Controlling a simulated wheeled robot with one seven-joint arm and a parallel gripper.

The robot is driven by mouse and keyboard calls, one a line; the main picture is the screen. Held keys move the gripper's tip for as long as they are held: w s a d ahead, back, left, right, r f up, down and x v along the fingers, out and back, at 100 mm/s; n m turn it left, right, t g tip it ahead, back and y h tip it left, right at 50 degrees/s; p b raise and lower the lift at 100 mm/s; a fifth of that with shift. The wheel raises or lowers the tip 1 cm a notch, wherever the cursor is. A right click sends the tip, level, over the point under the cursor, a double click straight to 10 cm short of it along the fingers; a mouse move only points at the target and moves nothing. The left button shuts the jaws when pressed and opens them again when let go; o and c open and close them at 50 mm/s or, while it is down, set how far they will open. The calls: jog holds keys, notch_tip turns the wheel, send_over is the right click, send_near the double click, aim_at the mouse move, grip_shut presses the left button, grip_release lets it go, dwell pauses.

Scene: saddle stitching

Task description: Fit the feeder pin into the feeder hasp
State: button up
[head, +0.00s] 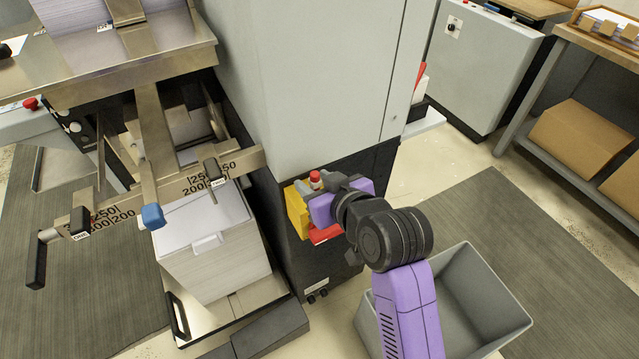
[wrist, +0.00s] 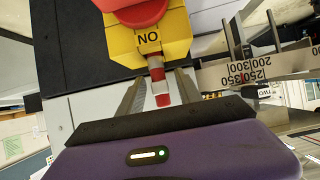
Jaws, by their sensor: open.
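A yellow plate (head: 297,212), which looks like the feeder hasp, is low on the side of the grey machine. The wrist view shows the yellow hasp (wrist: 183,42) with a "NO" label and a red part over it. A pin with a grey shaft and red and white bands (wrist: 158,86) extends from the hasp's edge. Its red top (head: 316,178) shows in the head view. How deep it sits is hidden. My gripper (wrist: 158,82) is open, its two fingers either side of the pin with gaps. In the head view my purple gripper (head: 323,207) partly covers the hasp.
A grey machine cabinet (head: 310,75) rises right behind the hasp. A metal rail with number marks (head: 205,176) and a paper stack (head: 212,258) are to the left. A grey open bin (head: 503,318) stands at lower right.

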jog(key=v, duration=1.2)
jog(key=shift+r, duration=0.1)
jog(key=s+d+f+m+t+h, duration=0.3)
jog(key=s+d+f+m+h, duration=0.1)
jog(key=s+d+f, duration=0.8)
jog(key=s+d+r+m+h, duration=0.1)
jog(key=s+d+r, duration=0.1)
jog(key=s, duration=0.7)
jog(key=s+d+r+m+t+h, duration=0.1)
jog(key=s+d, duration=0.4)
jog(key=s, duration=0.5)
jog(key=shift+s+r+m+t+h, duration=0.2)
jog(key=shift+r+m+t+h, duration=0.15)
jog(key=shift+r, duration=0.55)
